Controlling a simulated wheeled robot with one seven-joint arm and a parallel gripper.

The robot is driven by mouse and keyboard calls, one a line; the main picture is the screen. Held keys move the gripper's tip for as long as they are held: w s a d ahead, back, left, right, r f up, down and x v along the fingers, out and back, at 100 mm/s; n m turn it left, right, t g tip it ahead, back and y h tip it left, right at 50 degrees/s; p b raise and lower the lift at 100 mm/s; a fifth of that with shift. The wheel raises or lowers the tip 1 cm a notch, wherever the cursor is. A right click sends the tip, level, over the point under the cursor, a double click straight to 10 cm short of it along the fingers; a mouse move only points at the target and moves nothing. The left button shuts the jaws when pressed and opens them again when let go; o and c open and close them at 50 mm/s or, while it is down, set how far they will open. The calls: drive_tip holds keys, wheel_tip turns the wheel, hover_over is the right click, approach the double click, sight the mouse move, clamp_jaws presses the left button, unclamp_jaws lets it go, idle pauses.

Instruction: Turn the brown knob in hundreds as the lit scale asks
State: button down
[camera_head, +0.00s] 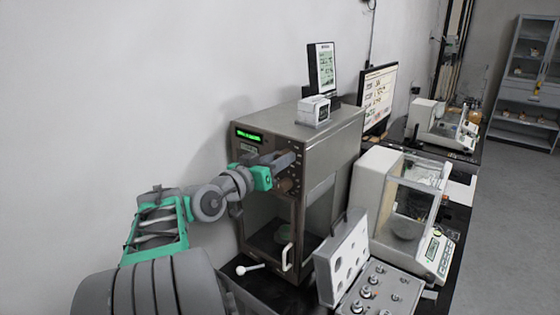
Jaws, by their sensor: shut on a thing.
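The lit scale is a tall metal cabinet balance (268,215) with a green glowing display (248,136) at the top of its front; its text is too small to read. My gripper (286,161) reaches from the left across the upper front panel, just below and right of the display. It is shut on a knob there, which its fingers mostly hide. A brown knob (286,185) shows just below the fingers. The knob's markings and angle cannot be read.
An open case of weights (345,255) stands in front of the cabinet. A white balance (375,190) with a glass chamber is at its right. A small white box (313,111) and a dark-framed display (321,68) stand on the cabinet top. The wall is close on the left.

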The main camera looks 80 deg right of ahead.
drive_tip(key=shift+n, duration=1.2)
drive_tip(key=c, duration=1.1)
unclamp_jaws()
drive_tip(key=shift+o, duration=0.2)
drive_tip(key=b+v, duration=0.2)
drive_tip(key=v, duration=0.5)
drive_tip(key=shift+w+a+b, duration=0.2)
drive_tip(key=shift+a+b, duration=0.1)
drive_tip(key=shift+a, duration=0.1)
